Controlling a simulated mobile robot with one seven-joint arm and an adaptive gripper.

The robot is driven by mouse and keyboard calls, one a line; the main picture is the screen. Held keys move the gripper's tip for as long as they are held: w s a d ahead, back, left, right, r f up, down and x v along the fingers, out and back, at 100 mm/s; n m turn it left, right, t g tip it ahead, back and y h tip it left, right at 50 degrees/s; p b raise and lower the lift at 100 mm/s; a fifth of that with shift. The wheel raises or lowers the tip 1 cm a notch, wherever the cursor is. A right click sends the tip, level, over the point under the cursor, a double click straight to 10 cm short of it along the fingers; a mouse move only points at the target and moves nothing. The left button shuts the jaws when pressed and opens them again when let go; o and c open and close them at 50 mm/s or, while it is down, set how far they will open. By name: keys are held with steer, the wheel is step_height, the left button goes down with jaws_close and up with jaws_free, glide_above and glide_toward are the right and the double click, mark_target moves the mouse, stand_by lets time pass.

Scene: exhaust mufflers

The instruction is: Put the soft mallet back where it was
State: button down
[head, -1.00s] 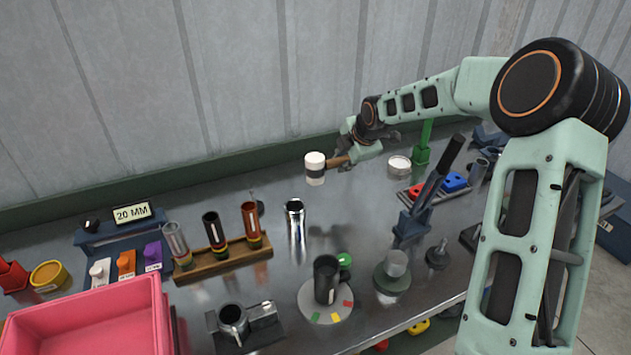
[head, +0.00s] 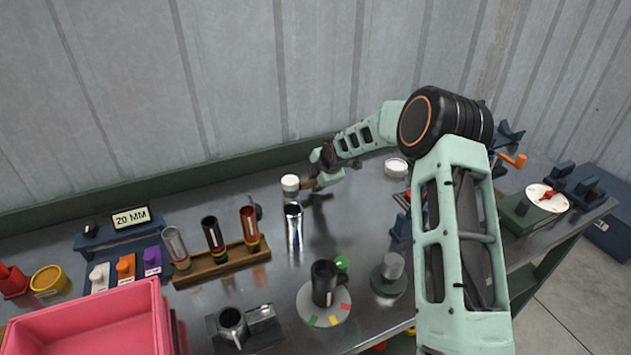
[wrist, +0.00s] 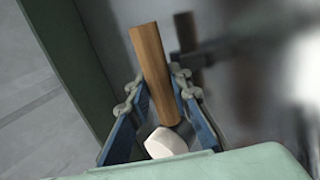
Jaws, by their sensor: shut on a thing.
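The soft mallet (head: 290,185) has a white head with a dark band and a wooden handle. My gripper (head: 318,181) is shut on the handle, with the head sticking out to the left in the head view. In the wrist view the handle (wrist: 150,65) runs between the two blue-padded fingers of my gripper (wrist: 158,92), and the white head (wrist: 166,143) shows below. In the head view the mallet appears just above and behind a shiny metal tube (head: 294,230); I cannot tell whether they touch. The mallet's exact height above the bench is unclear.
A wooden rack (head: 222,262) with several tubes stands left of the metal tube. A round disc (head: 322,316) with a black cylinder is in front. A pink bin (head: 85,325) sits at front left. The bench behind the rack, near the wall, looks mostly clear.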

steer(key=c, duration=2)
jaws_free()
steer(key=shift+c, duration=0.2)
steer(key=v, duration=1.2)
steer(key=shift+b, duration=0.3)
steer(key=shift+w+a+r, duration=0.1)
